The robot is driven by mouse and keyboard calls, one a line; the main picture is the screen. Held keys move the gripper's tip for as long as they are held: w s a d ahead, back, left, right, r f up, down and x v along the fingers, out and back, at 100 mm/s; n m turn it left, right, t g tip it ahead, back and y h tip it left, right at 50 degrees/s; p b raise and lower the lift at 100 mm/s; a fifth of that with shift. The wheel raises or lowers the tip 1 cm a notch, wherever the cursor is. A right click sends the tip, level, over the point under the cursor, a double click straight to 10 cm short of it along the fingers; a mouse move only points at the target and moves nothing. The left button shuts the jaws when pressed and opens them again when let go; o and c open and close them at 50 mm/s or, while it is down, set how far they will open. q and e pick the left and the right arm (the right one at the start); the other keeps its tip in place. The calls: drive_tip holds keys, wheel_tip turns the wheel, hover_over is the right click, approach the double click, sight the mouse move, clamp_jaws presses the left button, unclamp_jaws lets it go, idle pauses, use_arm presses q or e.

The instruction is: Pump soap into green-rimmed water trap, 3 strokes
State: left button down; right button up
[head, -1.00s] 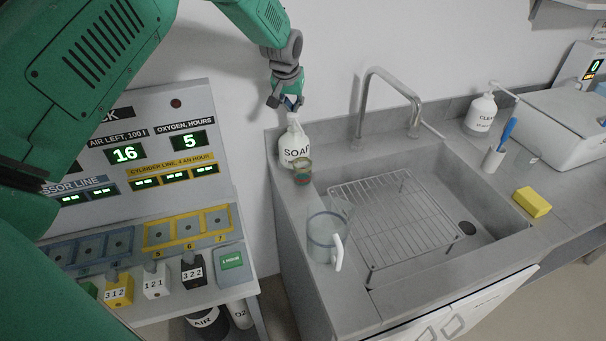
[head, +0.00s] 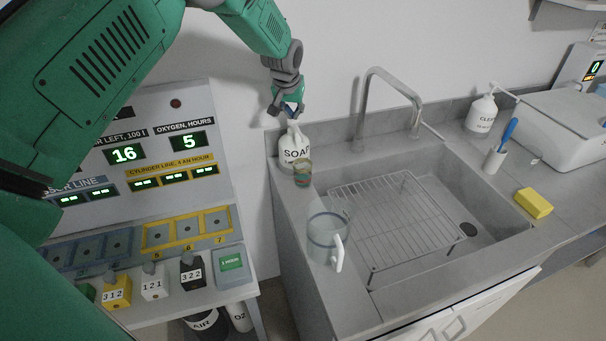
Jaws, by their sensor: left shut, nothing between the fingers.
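The white soap bottle (head: 291,155), labelled SOAP, stands upright on the sink's back-left corner. A small clear cup with a green rim, the water trap (head: 302,174), stands close in front of it and overlaps its lower right in the picture. Its contents are too small to make out. My left gripper (head: 291,114) is shut and empty, directly over the bottle's pump top, which its fingers partly hide. I cannot tell for certain whether the fingertips touch the pump. My right gripper is out of view.
A clear jug (head: 322,240) with a white handle stands on the left sink ledge. A wire rack (head: 395,215) lies in the basin below the faucet (head: 391,82). A second pump bottle (head: 481,114), a brush cup (head: 494,158) and a yellow sponge (head: 533,203) are at right.

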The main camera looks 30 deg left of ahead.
use_arm(q)
drive_tip(key=shift+r+p, duration=1.35)
drive_tip(key=shift+r, duration=0.45)
drive_tip(key=shift+r, duration=0.1)
wheel_tip(320, 180, up, 6)
drive_tip(key=shift+f, duration=0.1)
